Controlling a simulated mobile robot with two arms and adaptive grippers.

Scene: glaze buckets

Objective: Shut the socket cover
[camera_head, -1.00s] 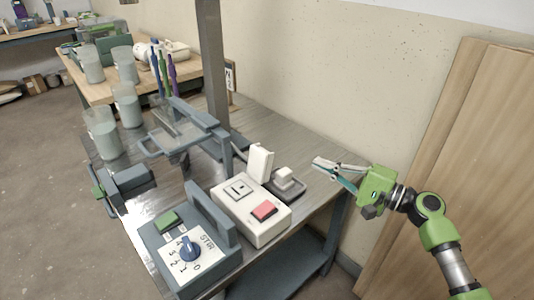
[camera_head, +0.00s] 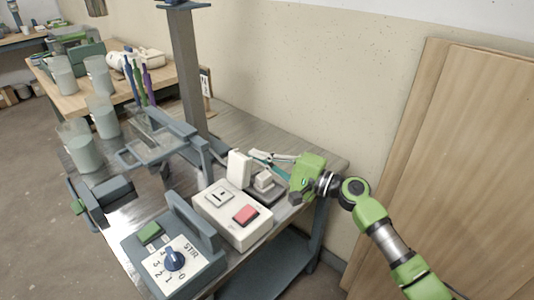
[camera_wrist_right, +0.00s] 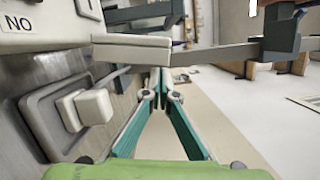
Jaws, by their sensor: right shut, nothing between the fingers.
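The white socket cover (camera_head: 239,168) stands upright, open, at the back edge of a white switch box (camera_head: 233,231). The socket face (camera_head: 219,197) is uncovered in front of it, beside a red switch (camera_head: 245,215). My right gripper (camera_head: 256,155) is shut and empty, its fingers reaching left just behind the cover. In the right wrist view, the fingers (camera_wrist_right: 162,88) meet at their tips, and the cover (camera_wrist_right: 130,48) lies just above them. I cannot tell whether they touch. My left gripper is out of view.
A grey plate with a white block (camera_head: 264,182) lies right beside the box, close below my right gripper. A grey control box with a blue knob (camera_head: 174,258) stands in front. A post (camera_head: 187,75) rises behind. Glaze buckets (camera_head: 106,117) stand at left.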

